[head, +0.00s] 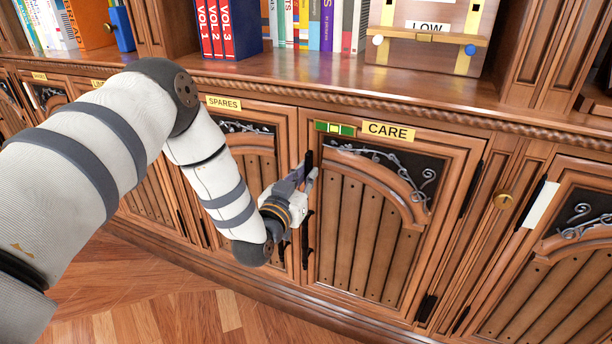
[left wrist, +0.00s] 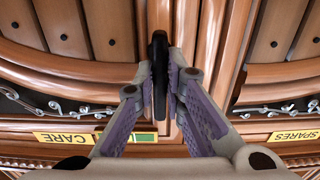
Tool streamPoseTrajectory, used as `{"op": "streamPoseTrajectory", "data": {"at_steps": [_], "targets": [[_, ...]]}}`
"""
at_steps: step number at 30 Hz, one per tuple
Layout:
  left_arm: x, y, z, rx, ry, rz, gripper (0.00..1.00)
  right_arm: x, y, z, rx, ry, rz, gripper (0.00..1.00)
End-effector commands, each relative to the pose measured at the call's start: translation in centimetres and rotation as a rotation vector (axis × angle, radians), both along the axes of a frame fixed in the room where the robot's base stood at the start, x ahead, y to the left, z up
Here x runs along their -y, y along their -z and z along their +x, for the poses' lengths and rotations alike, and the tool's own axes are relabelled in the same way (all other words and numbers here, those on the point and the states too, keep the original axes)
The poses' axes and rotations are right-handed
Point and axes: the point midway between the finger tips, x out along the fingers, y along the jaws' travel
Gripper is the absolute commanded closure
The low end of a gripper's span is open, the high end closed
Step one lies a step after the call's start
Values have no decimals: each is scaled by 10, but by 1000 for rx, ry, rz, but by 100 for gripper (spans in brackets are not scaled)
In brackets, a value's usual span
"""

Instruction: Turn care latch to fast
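The CARE door (head: 365,210) carries a yellow CARE label (head: 388,131) and, left of it, a green strip with a pale middle (head: 335,128). The black care latch (head: 308,160) stands upright at the door's upper left edge, partly hidden by my gripper. In the left wrist view the latch (left wrist: 159,75) runs up and down between my fingertips. My left gripper (head: 308,177) reaches it from the left. Its fingertips (left wrist: 160,70) lie against both sides of the latch, shut on it. My right gripper is not in view.
A black pull (head: 306,240) sits below my gripper on the door. The SPARES door (head: 250,140) is to the left. A shelf with books and a LOW box (head: 425,45) is above. Wooden floor lies below.

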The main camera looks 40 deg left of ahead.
Motion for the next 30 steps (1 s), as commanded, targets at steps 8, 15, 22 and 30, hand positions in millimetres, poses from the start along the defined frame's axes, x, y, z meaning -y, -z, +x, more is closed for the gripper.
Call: {"op": "streamPoseTrajectory", "data": {"at_steps": [8,15,22,30], "targets": [[-1,0,0,4,-1,-20,100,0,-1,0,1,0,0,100],[-2,0,-1,32,-1,-135,100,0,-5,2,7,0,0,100],[-5,1,-2,78,-1,-335,100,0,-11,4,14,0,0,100],[-8,3,-3,138,-1,-585,100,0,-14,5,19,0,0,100]]}}
